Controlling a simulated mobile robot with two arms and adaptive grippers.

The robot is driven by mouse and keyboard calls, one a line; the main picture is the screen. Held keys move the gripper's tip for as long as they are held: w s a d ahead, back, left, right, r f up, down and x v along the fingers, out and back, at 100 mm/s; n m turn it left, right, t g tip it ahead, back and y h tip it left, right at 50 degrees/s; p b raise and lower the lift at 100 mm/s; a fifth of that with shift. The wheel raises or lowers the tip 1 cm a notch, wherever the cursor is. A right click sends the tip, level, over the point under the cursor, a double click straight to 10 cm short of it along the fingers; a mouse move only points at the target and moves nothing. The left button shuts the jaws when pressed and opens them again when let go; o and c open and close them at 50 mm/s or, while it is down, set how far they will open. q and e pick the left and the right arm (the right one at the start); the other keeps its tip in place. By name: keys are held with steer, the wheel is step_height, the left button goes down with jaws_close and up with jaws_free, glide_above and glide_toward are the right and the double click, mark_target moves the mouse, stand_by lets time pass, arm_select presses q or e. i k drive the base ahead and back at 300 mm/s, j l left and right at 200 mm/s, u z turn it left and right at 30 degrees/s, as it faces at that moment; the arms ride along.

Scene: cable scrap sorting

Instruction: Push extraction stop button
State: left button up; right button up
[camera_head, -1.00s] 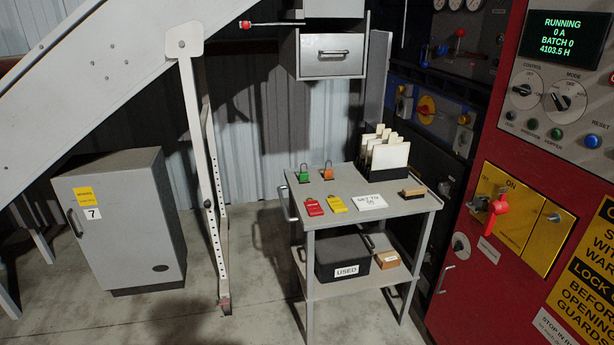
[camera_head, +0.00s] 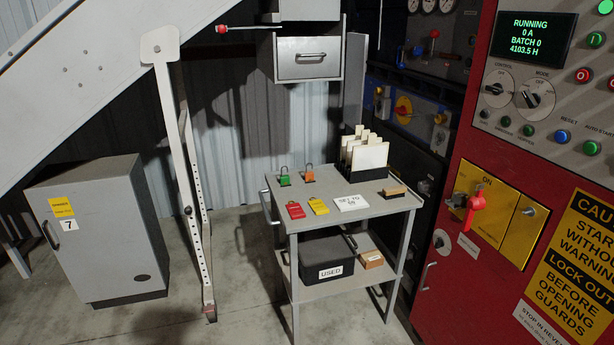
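The red control cabinet (camera_head: 440,262) stands at the right. Its upper grey panel (camera_head: 522,108) carries the buttons. A red button (camera_head: 583,75) sits right of the MODE dial, and a second red button (camera_head: 611,83) is at the picture's right edge. A green button (camera_head: 596,39) is above them. I cannot read which of these belongs to extraction. A blue RESET button (camera_head: 562,136) and another green button (camera_head: 591,148) are lower. Neither of my grippers is in view.
A grey trolley (camera_head: 345,207) with padlocks, tags and cards stands left of the cabinet. A red handle (camera_head: 476,201) juts from a yellow ON plate (camera_head: 497,222). A grey cabinet (camera_head: 100,230) stands at left. Concrete floor is open in front.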

mark_target(582, 75)
steer(key=z, duration=1.35)
